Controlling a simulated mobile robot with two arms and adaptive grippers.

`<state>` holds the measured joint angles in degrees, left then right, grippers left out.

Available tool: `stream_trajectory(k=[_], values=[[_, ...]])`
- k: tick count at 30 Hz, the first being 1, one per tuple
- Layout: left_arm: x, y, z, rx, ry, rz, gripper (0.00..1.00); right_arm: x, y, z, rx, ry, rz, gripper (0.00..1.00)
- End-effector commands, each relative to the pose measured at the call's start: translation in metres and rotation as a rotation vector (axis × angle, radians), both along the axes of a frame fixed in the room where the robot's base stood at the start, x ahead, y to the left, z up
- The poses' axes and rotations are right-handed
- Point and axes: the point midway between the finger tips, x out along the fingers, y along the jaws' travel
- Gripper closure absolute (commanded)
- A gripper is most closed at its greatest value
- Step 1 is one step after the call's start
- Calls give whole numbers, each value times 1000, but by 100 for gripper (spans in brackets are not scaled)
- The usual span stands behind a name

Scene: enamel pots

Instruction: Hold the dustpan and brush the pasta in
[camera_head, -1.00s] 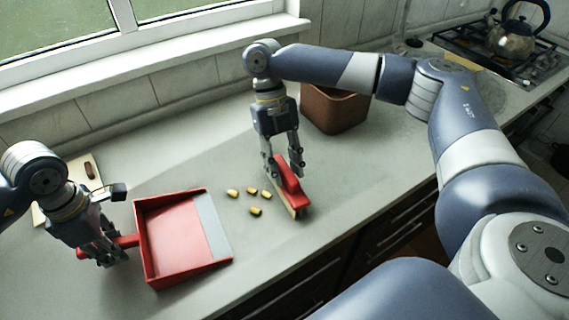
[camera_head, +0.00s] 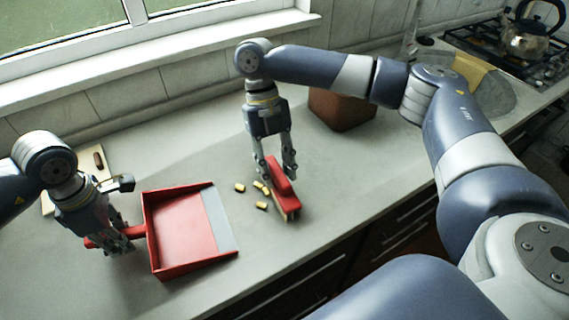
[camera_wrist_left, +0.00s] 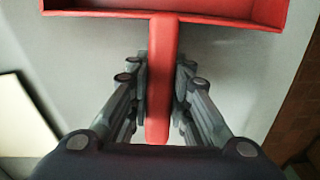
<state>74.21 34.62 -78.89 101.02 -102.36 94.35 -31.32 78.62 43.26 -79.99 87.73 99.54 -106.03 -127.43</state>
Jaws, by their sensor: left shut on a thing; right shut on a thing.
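A red dustpan (camera_head: 183,232) with a grey lip (camera_head: 217,219) lies on the counter, its open side facing right. My left gripper (camera_head: 122,238) is shut on its handle; the left wrist view shows the fingers (camera_wrist_left: 160,95) on both sides of the red handle (camera_wrist_left: 163,60). My right gripper (camera_head: 276,168) is shut on a red brush (camera_head: 283,192), bristles down on the counter. Several yellow pasta pieces (camera_head: 240,187) lie between the brush and the dustpan lip. Some pieces (camera_head: 262,186) are right beside the brush; whether they touch it is hard to tell. The pan looks empty.
A brown square pot (camera_head: 342,108) stands behind the right gripper. A board with a brown item (camera_head: 98,158) lies at the back left. A sink (camera_head: 490,95) and a stove with a kettle (camera_head: 527,38) are at far right. The counter's front edge runs below the brush.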

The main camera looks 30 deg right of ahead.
Motion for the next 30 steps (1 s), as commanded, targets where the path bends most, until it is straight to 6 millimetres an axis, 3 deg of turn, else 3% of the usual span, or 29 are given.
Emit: stream_trajectory(k=[30], values=[[0, 0, 0, 0, 0, 0, 100, 5, 72, 0, 2, -1, 1, 90]])
